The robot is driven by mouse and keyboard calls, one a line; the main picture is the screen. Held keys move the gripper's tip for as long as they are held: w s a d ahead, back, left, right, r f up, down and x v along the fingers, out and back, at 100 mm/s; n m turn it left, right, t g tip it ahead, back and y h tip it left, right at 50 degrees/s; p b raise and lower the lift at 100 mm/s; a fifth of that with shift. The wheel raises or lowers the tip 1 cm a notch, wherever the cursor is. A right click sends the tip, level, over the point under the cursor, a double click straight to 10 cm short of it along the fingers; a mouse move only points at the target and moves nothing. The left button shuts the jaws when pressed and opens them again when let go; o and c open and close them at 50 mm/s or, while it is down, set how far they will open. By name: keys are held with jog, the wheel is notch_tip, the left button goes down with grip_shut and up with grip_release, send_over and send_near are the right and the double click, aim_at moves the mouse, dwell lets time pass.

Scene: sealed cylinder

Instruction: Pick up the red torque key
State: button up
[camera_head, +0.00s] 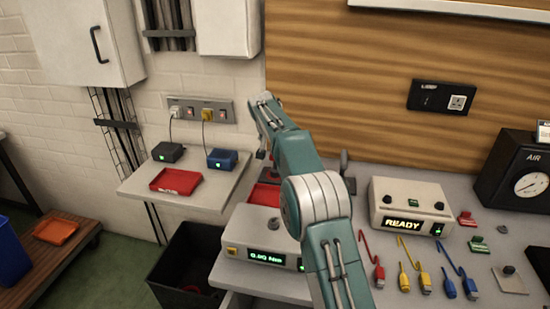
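A red-handled tool with a thin bent red rod (379,274) lies on the grey workbench, just right of my arm; it looks like the red torque key, though I cannot be sure. My arm rises across the middle of the view, and its end is by the wall at upper centre. A small dark part of my gripper (262,151) shows there, far up and left of the red tool and apart from it. The fingers are too small and too hidden to tell open from shut, and I see nothing held.
Yellow tools (404,281) and blue tools (449,287) lie right of the red one. A READY box (405,212) stands behind them, an AIR gauge (519,180) at right. A white display box (257,254) stands left of my arm. A red tray (176,181) sits on the left shelf.

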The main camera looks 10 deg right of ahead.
jog(key=x, duration=0.5)
jog(key=shift+d+f, duration=0.1)
jog(key=shift+f, duration=0.15)
jog(key=shift+s, duration=0.1)
grip_shut()
